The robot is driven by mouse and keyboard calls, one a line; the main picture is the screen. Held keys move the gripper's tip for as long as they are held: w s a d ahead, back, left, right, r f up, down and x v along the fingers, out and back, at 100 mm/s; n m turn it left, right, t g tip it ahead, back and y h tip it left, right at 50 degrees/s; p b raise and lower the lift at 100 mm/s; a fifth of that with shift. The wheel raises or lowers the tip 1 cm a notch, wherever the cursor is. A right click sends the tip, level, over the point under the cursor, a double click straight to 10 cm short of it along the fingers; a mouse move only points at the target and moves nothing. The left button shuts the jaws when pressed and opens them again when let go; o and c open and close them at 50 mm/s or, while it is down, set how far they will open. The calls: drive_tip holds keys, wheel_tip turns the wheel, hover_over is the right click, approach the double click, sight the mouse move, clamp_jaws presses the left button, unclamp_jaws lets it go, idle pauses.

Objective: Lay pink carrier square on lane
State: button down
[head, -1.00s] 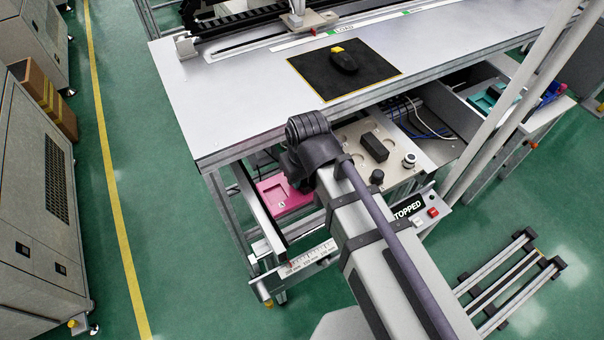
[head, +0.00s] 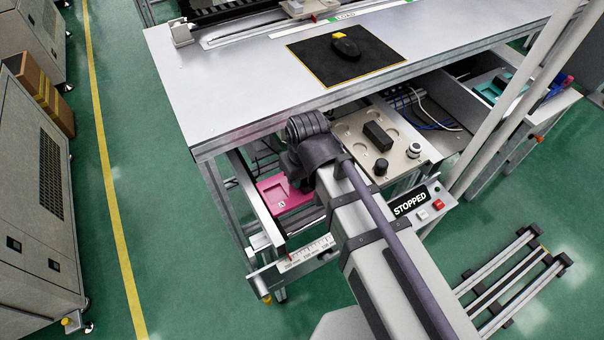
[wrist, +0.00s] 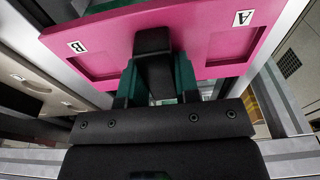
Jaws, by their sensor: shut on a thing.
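The pink carrier (head: 272,192) shows in the head view left of my dark wrist, which hides its right part. One recess and a label A are visible on it. In the wrist view the pink carrier (wrist: 205,25) spans the top, slightly tilted in the picture, with recesses marked A at right and B at left. My gripper (wrist: 155,75) is shut on the carrier at its middle, around a black block between green fingers. The gripper's fingers are hidden in the head view. I cannot tell whether the carrier touches anything beneath it.
A grey worktable (head: 235,90) overhangs the carrier area, with a black mat (head: 320,65) on top. Metal rails and a ruler scale (head: 305,254) lie near the carrier. A beige panel (head: 405,155) and a STOPPED sign (head: 410,201) stand close on the right.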

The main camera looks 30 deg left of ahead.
drive_tip(key=shift+f, duration=0.15)
drive_tip(key=c, duration=0.8)
unclamp_jaws()
wheel_tip(320, 180, up, 11)
drive_tip(key=d+p, duration=0.1)
drive_tip(key=p, duration=1)
drive_tip(key=w+d+m, duration=0.3)
drive_tip(key=d+m, duration=0.1)
drive_tip(key=d, duration=0.9)
drive_tip(key=w+d+m, duration=0.3)
drive_tip(key=d+m, duration=0.1)
drive_tip(key=d, duration=0.9)
drive_tip(key=w+d+m+h, duration=0.1)
drive_tip(key=w+d+m, duration=0.3)
drive_tip(key=d, duration=1)
drive_tip(key=shift+f+g, duration=0.15)
drive_tip(key=shift+g, duration=0.25)
